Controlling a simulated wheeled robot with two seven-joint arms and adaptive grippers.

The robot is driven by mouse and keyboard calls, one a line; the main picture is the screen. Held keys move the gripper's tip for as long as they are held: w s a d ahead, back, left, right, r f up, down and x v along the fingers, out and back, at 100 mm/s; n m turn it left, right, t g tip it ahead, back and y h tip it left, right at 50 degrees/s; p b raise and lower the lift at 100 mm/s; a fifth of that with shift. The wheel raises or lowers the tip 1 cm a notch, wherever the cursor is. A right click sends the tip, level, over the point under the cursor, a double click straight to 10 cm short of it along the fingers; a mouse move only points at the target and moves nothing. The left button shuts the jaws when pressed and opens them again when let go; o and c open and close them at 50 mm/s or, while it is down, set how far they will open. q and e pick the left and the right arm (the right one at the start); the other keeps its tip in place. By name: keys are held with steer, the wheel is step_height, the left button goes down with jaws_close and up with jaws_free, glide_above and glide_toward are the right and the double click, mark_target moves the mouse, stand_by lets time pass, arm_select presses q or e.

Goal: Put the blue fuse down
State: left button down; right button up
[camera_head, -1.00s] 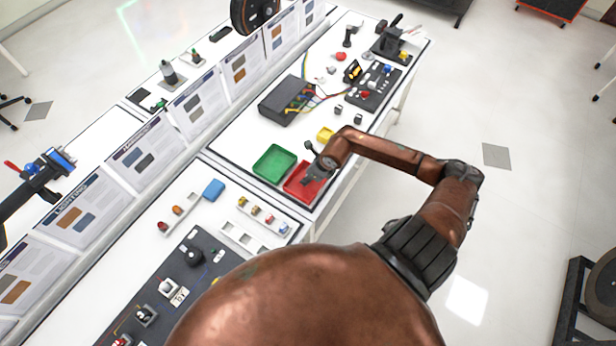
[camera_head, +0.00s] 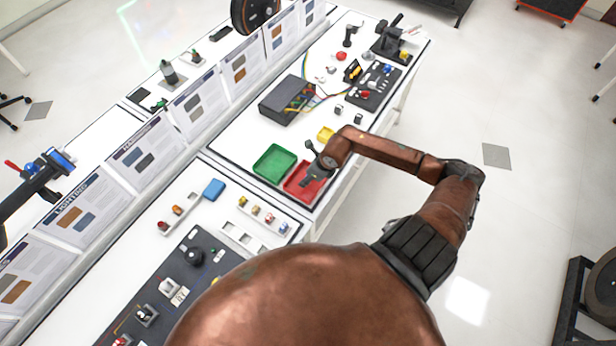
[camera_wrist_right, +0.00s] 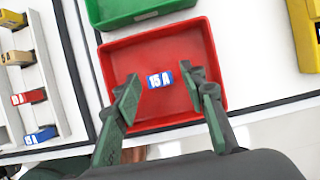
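The blue fuse (camera_wrist_right: 160,80), marked 15 A, lies in the red tray (camera_wrist_right: 205,30) in the right wrist view. My right gripper (camera_wrist_right: 160,76) is open above the tray, with one finger on each side of the fuse and a visible gap to both. In the head view my right gripper (camera_head: 312,165) is over the red tray (camera_head: 291,182) and hides the fuse there. My left gripper is not in view.
A green tray (camera_head: 275,164) adjoins the red one. A yellow tray (camera_head: 325,134) stands beyond. A white rack (camera_head: 263,215) holds several fuses, including another blue one (camera_wrist_right: 40,135). A black box with wires (camera_head: 287,100) stands further back.

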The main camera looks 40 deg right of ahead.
steer(key=v, duration=1.1)
steer(key=shift+s+r, duration=0.2)
steer(key=shift+r, duration=0.05)
